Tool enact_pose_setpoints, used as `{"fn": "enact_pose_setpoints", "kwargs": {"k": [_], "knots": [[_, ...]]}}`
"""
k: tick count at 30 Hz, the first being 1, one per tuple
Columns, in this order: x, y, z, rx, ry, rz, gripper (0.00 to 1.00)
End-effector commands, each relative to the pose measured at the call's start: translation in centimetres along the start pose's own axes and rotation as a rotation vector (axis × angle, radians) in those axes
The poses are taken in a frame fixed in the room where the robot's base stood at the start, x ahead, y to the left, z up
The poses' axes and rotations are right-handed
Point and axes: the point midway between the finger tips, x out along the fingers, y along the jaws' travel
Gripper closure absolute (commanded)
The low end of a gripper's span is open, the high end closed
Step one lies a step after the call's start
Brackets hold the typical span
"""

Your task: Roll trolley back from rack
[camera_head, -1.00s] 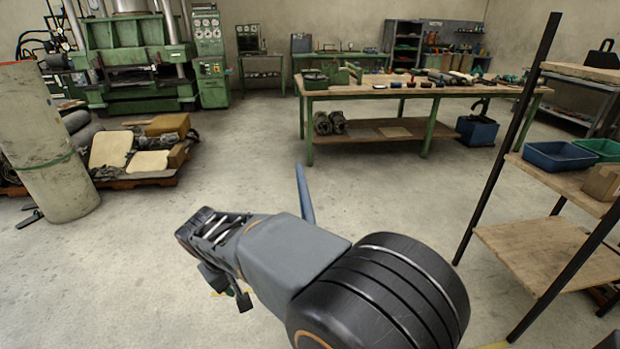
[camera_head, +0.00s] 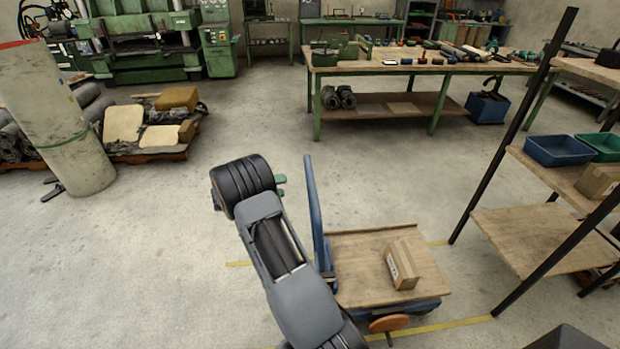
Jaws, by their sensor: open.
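The trolley has a worn wooden deck (camera_head: 350,268) on a blue frame, an orange-brown wheel at the front and a tall blue handle (camera_head: 314,205) on its left side. A cardboard box (camera_head: 401,263) lies on the deck. The rack (camera_head: 540,235), with black posts and wooden shelves, stands right of the trolley; a strip of floor shows between them. My gripper (camera_head: 248,190) is at the end of my arm, left of the handle's top, and appears open and empty. My wrist hides most of it. A small green piece shows at its right side, apart from the handle in the picture.
Yellow lines (camera_head: 455,326) mark the floor around the trolley. Blue (camera_head: 558,151) and green bins sit on the rack. A leaning pale roll (camera_head: 62,125) and a loaded pallet stand at left, a workbench (camera_head: 430,66) behind.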

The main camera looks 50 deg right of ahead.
Motion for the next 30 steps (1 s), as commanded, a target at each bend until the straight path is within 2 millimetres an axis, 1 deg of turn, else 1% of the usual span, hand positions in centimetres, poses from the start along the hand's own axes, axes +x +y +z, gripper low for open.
{"fn": "enact_pose_setpoints", "kwargs": {"k": [1, 9, 15, 21, 25, 30], "knots": [[1.0, 0.1, 0.1, -0.001, -0.004, 0.0, 0.47], [6.2, 0.1, 0.1, -0.002, -0.003, -0.002, 0.47], [9.4, 0.1, 0.1, -0.002, -0.002, -0.003, 0.47], [11.3, 0.0, 0.1, -0.002, -0.001, -0.003, 0.47], [11.9, 0.0, 0.1, -0.001, 0.0, -0.003, 0.47], [12.1, -0.1, 0.1, -0.001, 0.0, -0.003, 0.47]]}}
